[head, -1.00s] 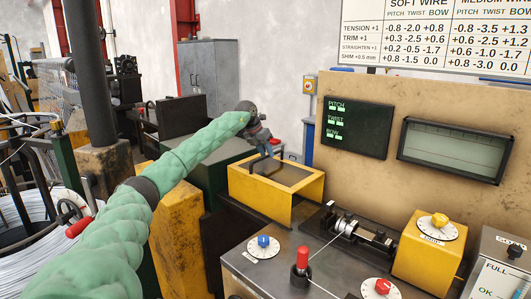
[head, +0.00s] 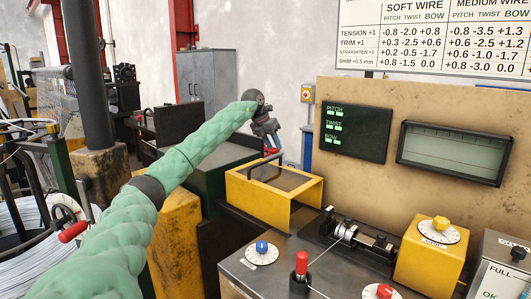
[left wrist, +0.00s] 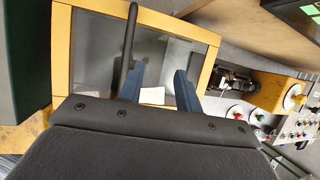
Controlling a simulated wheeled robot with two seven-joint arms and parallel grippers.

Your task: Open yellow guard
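The yellow guard (head: 256,203) is a box-like yellow frame with a dark window, at the middle of the head view. It looks shut. A dark bar handle (head: 262,164) stands on its top. My left gripper (head: 272,151) hangs over the back of the guard, beyond the handle. In the left wrist view the guard's yellow frame (left wrist: 209,56) surrounds the window. The two blue fingers of my left gripper (left wrist: 159,73) are apart with nothing between them. The black handle (left wrist: 128,45) runs alongside the left finger, outside the gap. Contact cannot be told. My right gripper is not in view.
A bench with a blue knob (head: 262,247), a red-topped lever (head: 301,266) and a wire mechanism (head: 352,234) lies right of the guard. A yellow dial box (head: 428,264) stands farther right. A panel with a green readout (head: 352,129) rises behind.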

